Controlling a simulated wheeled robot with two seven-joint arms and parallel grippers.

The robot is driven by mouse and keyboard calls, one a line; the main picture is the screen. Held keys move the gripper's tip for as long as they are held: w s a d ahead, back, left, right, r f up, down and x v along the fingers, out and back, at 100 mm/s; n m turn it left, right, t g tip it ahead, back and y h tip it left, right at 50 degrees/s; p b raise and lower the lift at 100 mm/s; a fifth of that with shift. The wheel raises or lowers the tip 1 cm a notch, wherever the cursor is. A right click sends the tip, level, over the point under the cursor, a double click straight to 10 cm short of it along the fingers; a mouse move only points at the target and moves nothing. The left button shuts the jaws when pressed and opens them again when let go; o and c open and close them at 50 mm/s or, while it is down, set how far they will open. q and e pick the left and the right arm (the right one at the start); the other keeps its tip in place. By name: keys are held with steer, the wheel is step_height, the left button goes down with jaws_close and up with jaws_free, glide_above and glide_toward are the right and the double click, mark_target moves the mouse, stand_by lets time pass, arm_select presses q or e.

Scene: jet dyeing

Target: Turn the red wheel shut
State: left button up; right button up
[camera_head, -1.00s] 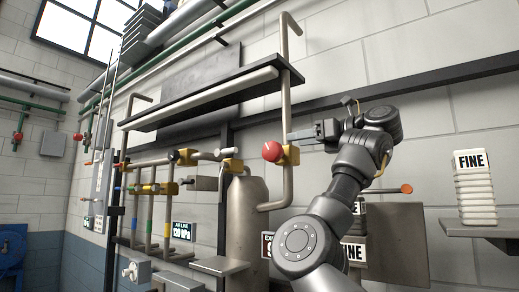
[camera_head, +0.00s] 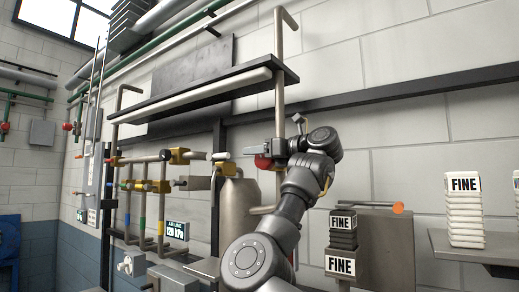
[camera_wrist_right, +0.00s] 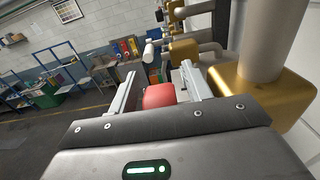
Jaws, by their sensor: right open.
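The red wheel (camera_head: 262,162) sits on a brass valve body on the vertical pipe in the head view, partly hidden by my right gripper (camera_head: 262,149). In the right wrist view the red wheel (camera_wrist_right: 159,96) shows between the two open fingers of my right gripper (camera_wrist_right: 160,82). The fingers straddle it; I cannot tell whether they touch it. The brass valve body (camera_wrist_right: 262,92) is close on the right of the gripper. My left gripper is not in view.
The vertical pipe (camera_head: 279,90) rises beside the gripper, with a dark shelf (camera_head: 200,95) to its left. Several yellow-bodied valves stand further left. The wall above right is clear.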

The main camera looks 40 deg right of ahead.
steer(key=shift+s, duration=0.25)
steer(key=c, duration=1)
steer(key=shift+o, duration=0.2)
steer(key=t+b, duration=0.1)
steer(key=b, duration=0.2)
steer(key=t+y+b, duration=0.1)
steer(key=t+b, duration=0.1)
steer(key=b, duration=0.2)
steer(key=s+t+b, duration=0.1)
steer(key=b, duration=0.2)
steer(key=shift+d+t+y, duration=0.15)
steer(key=shift+t+y, duration=0.15)
steer(key=shift+t, duration=0.1)
steer(key=shift+s+r+b, duration=0.1)
steer(key=shift+r+b, duration=0.15)
steer(key=shift+b, duration=0.25)
steer(key=shift+r+t, duration=0.1)
steer(key=shift+t, duration=0.2)
steer(key=o, duration=1)
steer(key=shift+c, duration=0.2)
